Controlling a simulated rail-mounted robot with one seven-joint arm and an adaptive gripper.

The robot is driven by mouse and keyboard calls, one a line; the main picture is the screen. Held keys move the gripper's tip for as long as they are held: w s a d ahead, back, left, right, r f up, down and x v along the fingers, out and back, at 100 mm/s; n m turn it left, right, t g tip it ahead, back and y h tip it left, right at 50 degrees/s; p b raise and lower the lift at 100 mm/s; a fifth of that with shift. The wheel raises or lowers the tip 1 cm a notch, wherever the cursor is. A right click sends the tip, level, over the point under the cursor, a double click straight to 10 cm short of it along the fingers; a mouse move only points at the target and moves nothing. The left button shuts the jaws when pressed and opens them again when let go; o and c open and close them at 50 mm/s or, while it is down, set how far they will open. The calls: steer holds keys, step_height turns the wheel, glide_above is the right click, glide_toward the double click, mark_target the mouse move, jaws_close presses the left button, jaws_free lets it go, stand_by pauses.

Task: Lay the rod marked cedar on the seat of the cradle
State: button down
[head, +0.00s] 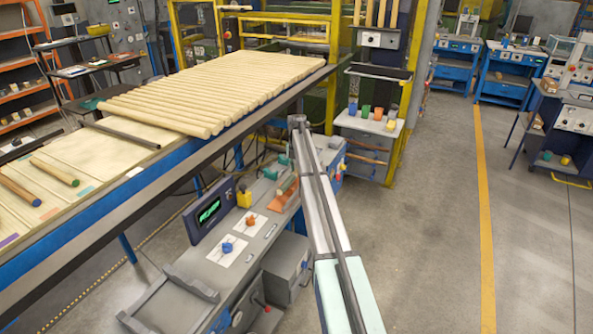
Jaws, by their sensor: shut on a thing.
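No marking on any rod can be read at this size, so I cannot tell which one is cedar. A rod with a green end (55,170) and a rod with a blue end (20,189) lie apart at the left of the long table (160,180). A dark rod (121,134) lies behind them. A grey frame with two raised sides (168,303), perhaps the cradle, stands at the near end of the bench; nothing is seen lying on it. My arm reaches away from the bottom middle and covers part of the bench. I cannot make out my gripper or anything in it.
A row of many pale rods (215,90) covers the table's far part. The grey bench (235,262) carries a screen (208,212), knobs and an orange plate (284,197). A yellow-framed machine with a shelf of coloured cups (366,122) stands behind.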

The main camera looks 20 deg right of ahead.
steer(key=shift+f, duration=0.25)
steer(key=c, duration=0.9)
jaws_free()
steer(key=shift+o, duration=0.2)
step_height(320, 180, up, 13)
steer(key=b, duration=0.2)
steer(key=shift+d+b, duration=0.15)
steer(key=shift+b, duration=0.15)
steer(key=shift+r, duration=0.1)
